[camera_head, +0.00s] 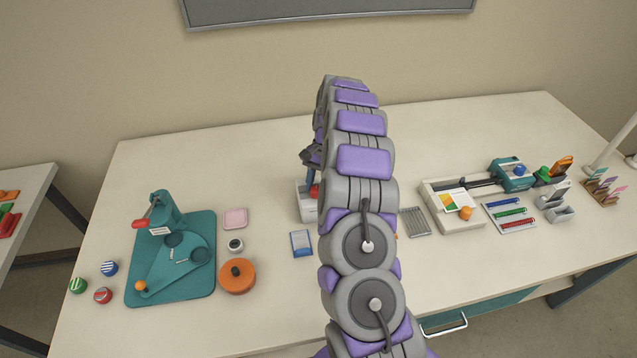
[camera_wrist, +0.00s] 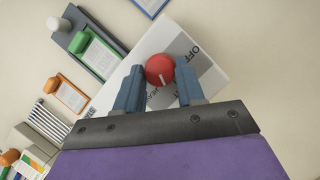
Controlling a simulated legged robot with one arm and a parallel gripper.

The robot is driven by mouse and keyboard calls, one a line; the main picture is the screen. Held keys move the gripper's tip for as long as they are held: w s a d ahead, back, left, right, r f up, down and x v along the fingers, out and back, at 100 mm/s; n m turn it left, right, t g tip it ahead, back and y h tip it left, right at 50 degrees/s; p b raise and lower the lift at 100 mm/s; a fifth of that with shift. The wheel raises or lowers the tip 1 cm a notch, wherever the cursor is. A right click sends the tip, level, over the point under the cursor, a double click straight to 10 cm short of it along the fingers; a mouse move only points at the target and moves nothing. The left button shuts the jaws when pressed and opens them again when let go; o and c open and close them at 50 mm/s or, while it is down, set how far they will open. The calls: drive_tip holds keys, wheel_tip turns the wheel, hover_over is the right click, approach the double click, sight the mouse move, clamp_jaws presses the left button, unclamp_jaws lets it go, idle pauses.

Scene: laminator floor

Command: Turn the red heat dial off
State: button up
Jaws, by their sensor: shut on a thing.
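The red heat dial (camera_wrist: 159,66) sits on the white machine (camera_wrist: 215,88) in the wrist view. Its short white mark is on the side toward my gripper's palm. The printed word OFF is to the upper right of the dial; other print is partly covered by my fingers. My gripper (camera_wrist: 161,75) has one blue finger on each side of the dial and is shut on it. In the head view my arm covers most of the machine (camera_head: 306,211); part of the red dial (camera_head: 315,190) shows at the arm's left edge, below the gripper.
A blue-edged pad (camera_head: 301,244), an orange round pot (camera_head: 237,276) and a teal badge press (camera_head: 172,262) stand left of my arm. A paper trimmer (camera_head: 452,222) and a pen tray (camera_head: 509,214) stand right. The table's front middle is largely clear.

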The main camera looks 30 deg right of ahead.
drive_tip(key=n+p, duration=0.2)
drive_tip(key=shift+a+n+g+h, duration=0.25)
drive_tip(key=shift+n+g+h, duration=0.15)
drive_tip(key=n+h+p, duration=0.1)
drive_tip(key=n, duration=0.1)
drive_tip(key=n+h+p, duration=0.1)
drive_tip(key=n+p, duration=0.1)
drive_tip(key=n, duration=0.1)
drive_tip(key=shift+a+g, duration=0.15)
drive_tip(key=shift+g, duration=0.25)
drive_tip(key=n+h+p, duration=0.1)
drive_tip(key=n, duration=0.1)
drive_tip(key=n+h+p, duration=0.1)
drive_tip(key=n+p, duration=0.1)
drive_tip(key=n, duration=0.1)
drive_tip(key=shift+s+a+n, duration=0.1)
drive_tip(key=shift+n, duration=0.2)
drive_tip(key=shift+n+h+p, duration=0.5)
drive_tip(key=shift+n+p, duration=0.2)
drive_tip(key=shift+n, duration=0.8)
drive_tip(key=o, duration=1)
